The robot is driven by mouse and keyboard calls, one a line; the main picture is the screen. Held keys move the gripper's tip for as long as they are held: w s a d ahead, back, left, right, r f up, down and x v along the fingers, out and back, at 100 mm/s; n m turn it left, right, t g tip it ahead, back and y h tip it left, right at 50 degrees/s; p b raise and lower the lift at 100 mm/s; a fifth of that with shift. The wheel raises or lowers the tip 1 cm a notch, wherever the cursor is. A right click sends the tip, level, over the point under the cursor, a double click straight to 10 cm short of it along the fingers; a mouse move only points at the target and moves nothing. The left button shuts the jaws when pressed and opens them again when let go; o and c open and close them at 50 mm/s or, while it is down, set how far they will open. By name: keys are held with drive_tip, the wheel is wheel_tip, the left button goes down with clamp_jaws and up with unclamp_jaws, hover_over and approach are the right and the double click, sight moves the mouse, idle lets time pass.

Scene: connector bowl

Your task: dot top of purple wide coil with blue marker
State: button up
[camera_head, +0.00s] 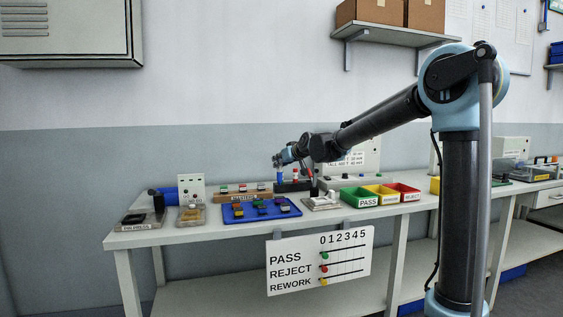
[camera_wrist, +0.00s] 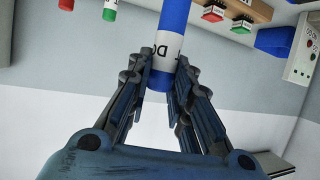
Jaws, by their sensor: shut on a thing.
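My gripper (camera_head: 281,161) is over the back of the bench, with its fingers closed around a blue marker (camera_head: 281,176). In the wrist view my gripper (camera_wrist: 168,70) has the blue marker (camera_wrist: 172,32) between its fingers; its white label is partly covered. A blue tray (camera_head: 232,218) on the bench holds several small parts with dark tops and coloured sides. They are too small to tell which is the purple wide coil. The dark marker rack (camera_head: 294,187) stands just under and behind my gripper; I cannot tell whether the marker touches it.
Green (camera_head: 345,195), yellow (camera_head: 381,189) and red (camera_head: 409,190) bins stand right of the tray. A wooden masters board (camera_head: 238,195) lies behind it. A press (camera_head: 146,216) stands at left. A grey fixture (camera_head: 321,204) sits between tray and bins. A tally board (camera_head: 290,262) hangs in front.

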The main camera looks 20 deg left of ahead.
sight(281, 173)
drive_tip(key=shift+s+f, duration=0.1)
drive_tip(key=shift+f, duration=2.2)
drive_tip(key=shift+s+f, duration=0.1)
drive_tip(key=shift+f, duration=0.45)
idle(0.5)
drive_tip(key=shift+r, duration=3.55)
